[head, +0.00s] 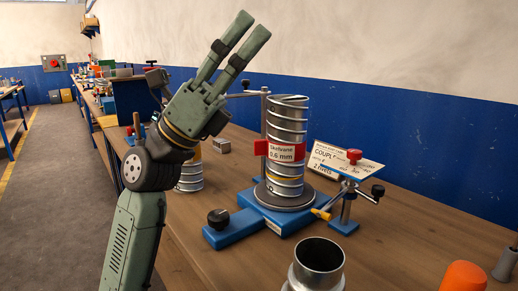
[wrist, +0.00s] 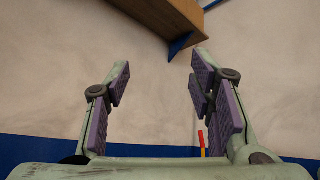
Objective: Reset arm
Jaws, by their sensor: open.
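My gripper (head: 236,45) points up and to the right above the wooden workbench in the head view. Its two fingers are apart with nothing between them. In the wrist view my gripper (wrist: 160,90) also shows open and empty, with the pale wall behind it. A spiral metal duct (head: 287,125) with a red label stands upright on a blue fixture (head: 265,216), to the right of my arm and apart from it.
A metal coupling tube (head: 318,262) stands at the bench's front. An orange object (head: 463,276) is at lower right. A blue clamp stand (head: 345,215) and a white card (head: 340,160) are beside the duct. In the wrist view, a wooden shelf (wrist: 155,18) is on the wall.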

